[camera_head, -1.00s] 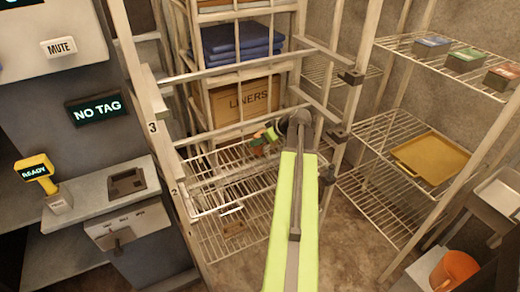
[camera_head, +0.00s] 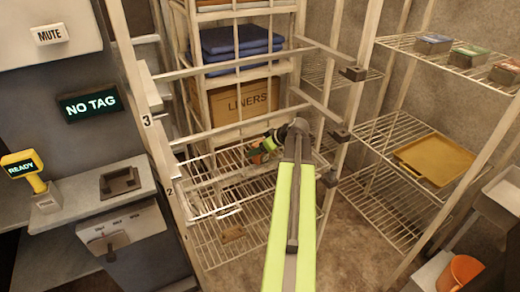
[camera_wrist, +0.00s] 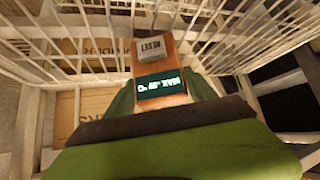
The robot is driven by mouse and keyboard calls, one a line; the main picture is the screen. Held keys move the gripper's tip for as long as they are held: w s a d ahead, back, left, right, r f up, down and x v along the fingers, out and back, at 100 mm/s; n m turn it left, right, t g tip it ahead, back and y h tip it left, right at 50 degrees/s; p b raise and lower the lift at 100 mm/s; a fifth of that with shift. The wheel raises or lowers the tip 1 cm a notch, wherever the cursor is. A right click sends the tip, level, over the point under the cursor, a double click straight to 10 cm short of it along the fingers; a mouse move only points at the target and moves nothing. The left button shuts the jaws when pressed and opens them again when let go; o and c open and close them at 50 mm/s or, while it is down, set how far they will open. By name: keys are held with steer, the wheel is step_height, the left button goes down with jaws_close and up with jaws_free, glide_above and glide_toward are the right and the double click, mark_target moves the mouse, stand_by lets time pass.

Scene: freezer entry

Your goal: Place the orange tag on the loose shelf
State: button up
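The orange tag (camera_wrist: 176,56) shows in the wrist view, with a grey button and a dark green lit display. It sits between the green fingers of my gripper (camera_head: 266,146), which appear closed on it. In the head view the orange tag (camera_head: 256,158) is small and partly hidden by the gripper. My gripper is over the back of a wire shelf (camera_head: 205,215) in the left rack, apparently above its wires. I cannot tell for certain which shelf is the loose one. A white clip-like piece (camera_head: 214,213) is at this shelf's front.
Rack uprights and bars stand around my arm. A box marked LINERS (camera_head: 240,99) and blue folded cloths (camera_head: 236,42) are behind. Right shelves hold a yellow tray (camera_head: 432,160) and small boxes (camera_head: 433,43). A NO TAG sign (camera_head: 90,103) and a yellow READY scanner (camera_head: 22,165) are left.

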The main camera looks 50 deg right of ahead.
steer(key=shift+o, duration=1.3)
steer(key=shift+r, duration=0.2)
steer(key=p+v, duration=0.8)
steer(key=v, duration=0.4)
steer(key=shift+p, duration=0.4)
